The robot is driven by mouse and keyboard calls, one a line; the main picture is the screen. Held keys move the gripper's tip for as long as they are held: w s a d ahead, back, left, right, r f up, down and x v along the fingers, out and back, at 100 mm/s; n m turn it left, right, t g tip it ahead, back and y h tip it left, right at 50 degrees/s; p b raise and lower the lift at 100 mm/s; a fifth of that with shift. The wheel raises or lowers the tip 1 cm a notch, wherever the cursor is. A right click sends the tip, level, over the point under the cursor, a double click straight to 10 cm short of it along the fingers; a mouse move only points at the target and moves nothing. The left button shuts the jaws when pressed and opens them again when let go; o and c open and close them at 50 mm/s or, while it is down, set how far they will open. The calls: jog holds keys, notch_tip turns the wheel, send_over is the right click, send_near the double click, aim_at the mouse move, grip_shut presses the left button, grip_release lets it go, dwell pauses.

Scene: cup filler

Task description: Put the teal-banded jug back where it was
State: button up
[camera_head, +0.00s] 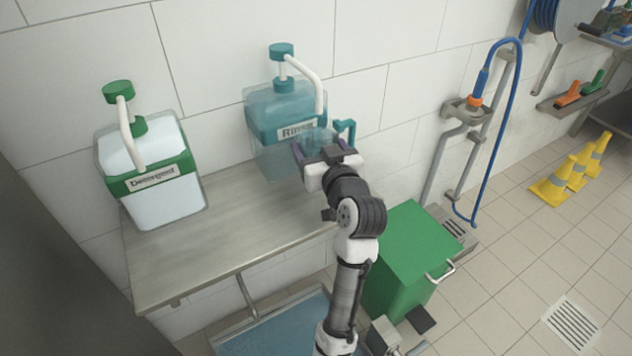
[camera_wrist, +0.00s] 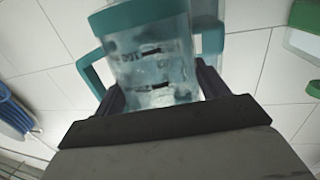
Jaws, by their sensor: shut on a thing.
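My gripper (camera_head: 322,152) is shut on a clear jug (camera_head: 319,139) with a teal rim band and a teal handle. The jug also fills the upper middle of the wrist view (camera_wrist: 152,66), between the dark fingers, with marks on its wall and its handle at the left. In the head view the handle points right. The jug is in front of the teal "Rinse" dispenser (camera_head: 262,112), at the right end of the steel shelf (camera_head: 225,255). I cannot tell whether the jug touches the dispenser or the shelf.
A green-banded detergent dispenser (camera_head: 168,205) stands at the shelf's left. The shelf between the two dispensers is clear. A green bin (camera_head: 405,245) stands below at the right. A blue hose (camera_head: 492,150) hangs on the wall, with yellow cones (camera_head: 553,185) on the floor beyond.

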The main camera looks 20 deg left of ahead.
notch_tip(320, 180, down, 8)
jog(key=shift+r, duration=0.15)
dwell(0.3)
jog(key=o, duration=1)
jog(key=shift+f, duration=0.2)
jog(key=shift+o, duration=0.2)
jog(key=shift+r, duration=0.25)
jog(key=v, duration=1.2)
jog(key=shift+b, duration=0.45)
jog(key=shift+s, duration=0.1)
